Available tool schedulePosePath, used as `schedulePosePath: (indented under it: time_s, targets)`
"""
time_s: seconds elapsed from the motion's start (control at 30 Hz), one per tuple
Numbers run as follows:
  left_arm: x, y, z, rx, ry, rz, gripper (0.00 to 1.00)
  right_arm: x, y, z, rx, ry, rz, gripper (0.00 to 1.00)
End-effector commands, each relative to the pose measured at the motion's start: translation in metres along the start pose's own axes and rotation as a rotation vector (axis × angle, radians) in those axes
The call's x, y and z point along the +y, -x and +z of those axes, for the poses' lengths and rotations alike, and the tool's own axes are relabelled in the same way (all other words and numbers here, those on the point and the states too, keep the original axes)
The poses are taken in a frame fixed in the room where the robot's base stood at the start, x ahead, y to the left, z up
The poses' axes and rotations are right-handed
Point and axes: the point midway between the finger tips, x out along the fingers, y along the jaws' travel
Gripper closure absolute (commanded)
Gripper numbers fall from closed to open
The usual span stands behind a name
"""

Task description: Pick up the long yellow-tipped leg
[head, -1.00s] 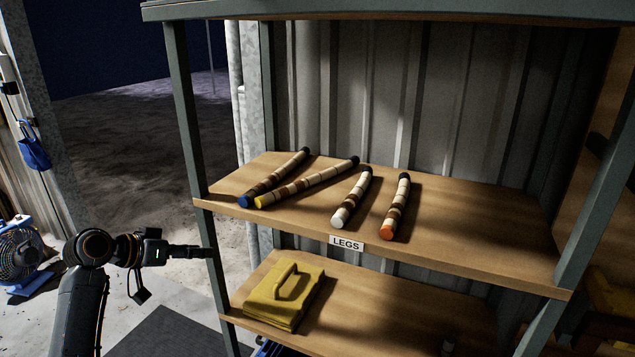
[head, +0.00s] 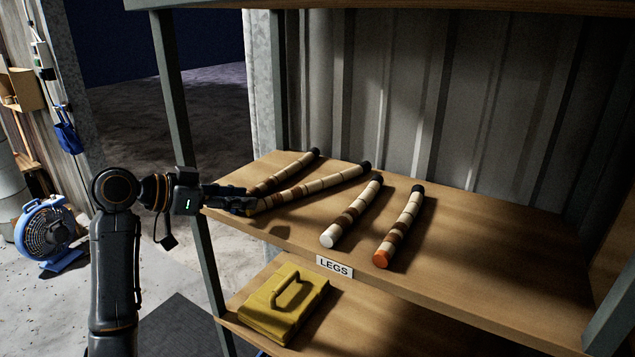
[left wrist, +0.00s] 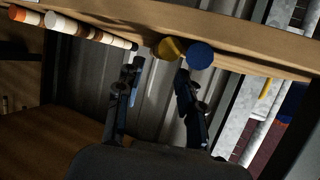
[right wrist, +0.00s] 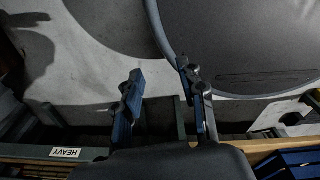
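The long yellow-tipped leg (head: 310,187) lies on the shelf board in the head view, banded cream and brown with a dark far end. My left gripper (head: 240,200) is at its near end and hides the yellow tip there. In the left wrist view the yellow tip (left wrist: 169,48) shows just beyond my open left fingers (left wrist: 160,68), with no contact visible. The blue tip (left wrist: 200,55) of the neighbouring leg (head: 283,176) is right beside it, close to one finger. My right gripper (right wrist: 160,72) is open and empty, away from the shelf board with the legs.
A white-tipped leg (head: 352,213) and an orange-tipped leg (head: 400,226) lie to the right on the same board (head: 470,250), labelled LEGS (head: 334,267). A yellow case (head: 285,303) sits on the lower shelf. A shelf post (head: 180,130) stands close to my left arm.

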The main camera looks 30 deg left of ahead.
Motion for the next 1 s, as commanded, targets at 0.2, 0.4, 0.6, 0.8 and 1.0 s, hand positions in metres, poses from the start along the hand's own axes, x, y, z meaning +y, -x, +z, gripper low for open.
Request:
schedulePosePath:
  time_s: [0.2, 0.4, 0.6, 0.8, 1.0]
  targets:
    - [0.000, -0.030, -0.001, 0.001, 0.000, 0.001, 0.62, -0.013, 0.008, 0.009, -0.014, -0.001, -0.015, 0.60]
    - [-0.001, -0.045, -0.005, 0.002, 0.002, 0.002, 0.62, -0.004, 0.015, -0.009, 0.011, 0.001, -0.006, 0.60]
    - [-0.003, -0.075, -0.008, 0.002, 0.003, 0.003, 0.62, 0.000, 0.026, -0.015, 0.020, 0.000, 0.000, 0.60]
    - [-0.003, -0.087, -0.006, -0.001, 0.001, 0.000, 0.62, 0.003, 0.028, -0.011, 0.014, 0.000, 0.003, 0.60]
    - [-0.003, -0.086, -0.006, -0.001, 0.000, 0.000, 0.70, 0.002, 0.028, -0.005, 0.004, 0.000, 0.002, 0.60]
